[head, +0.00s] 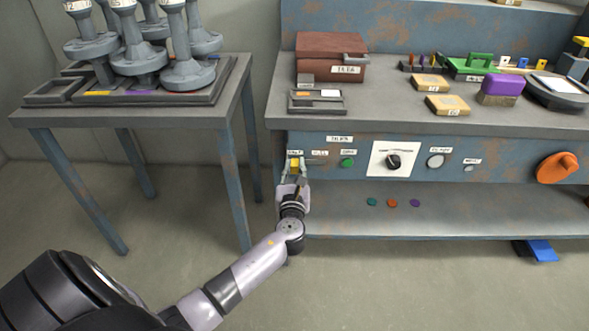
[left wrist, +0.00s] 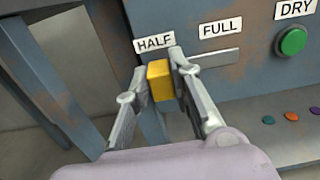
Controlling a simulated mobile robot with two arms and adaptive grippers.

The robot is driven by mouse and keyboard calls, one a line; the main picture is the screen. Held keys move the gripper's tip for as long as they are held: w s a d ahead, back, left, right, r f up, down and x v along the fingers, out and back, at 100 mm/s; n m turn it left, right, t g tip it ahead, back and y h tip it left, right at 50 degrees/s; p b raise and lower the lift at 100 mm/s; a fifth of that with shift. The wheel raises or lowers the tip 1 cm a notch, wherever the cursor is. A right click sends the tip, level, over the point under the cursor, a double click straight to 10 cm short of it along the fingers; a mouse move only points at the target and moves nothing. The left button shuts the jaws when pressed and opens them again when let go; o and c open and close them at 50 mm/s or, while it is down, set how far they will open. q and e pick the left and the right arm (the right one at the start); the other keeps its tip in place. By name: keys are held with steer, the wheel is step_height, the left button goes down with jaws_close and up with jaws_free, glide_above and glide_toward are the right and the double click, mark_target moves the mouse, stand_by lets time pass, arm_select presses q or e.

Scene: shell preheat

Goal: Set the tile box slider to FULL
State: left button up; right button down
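The tile box slider has a yellow knob (left wrist: 160,80), which sits at the left end of its track below the HALF label (left wrist: 154,43). The FULL label (left wrist: 221,29) is to the right, above the bare grey part of the slider track (left wrist: 213,59). My left gripper (head: 294,165) is at the left end of the front panel. In the left wrist view its two fingers (left wrist: 159,78) lie on both sides of the yellow knob and appear closed on it. The knob's lower part is partly hidden by the fingers. My right gripper is in neither view.
A green DRY button (left wrist: 292,41) is right of the track. Farther right are a black dial (head: 393,161) and an orange knob (head: 558,168). The worktop (head: 390,115) overhangs the panel. Colored discs lie on the lower shelf (head: 450,215). A side table (head: 130,118) stands left.

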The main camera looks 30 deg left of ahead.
mark_target(321, 160)
arm_select(q)
jaws_close()
stand_by(0.3)
steer(key=w+d, duration=0.1)
steer(key=d, duration=0.1)
steer(key=w+d, duration=0.1)
steer(key=d, duration=0.1)
steer(key=w+d, duration=0.1)
steer(key=shift+w+d, duration=0.25)
steer(key=shift+d, duration=0.15)
steer(key=shift+w+d, duration=0.15)
steer(key=shift+d, duration=0.15)
steer(key=o, duration=0.5)
jaws_free()
steer(key=shift+d, duration=0.15)
steer(key=shift+o, duration=0.3)
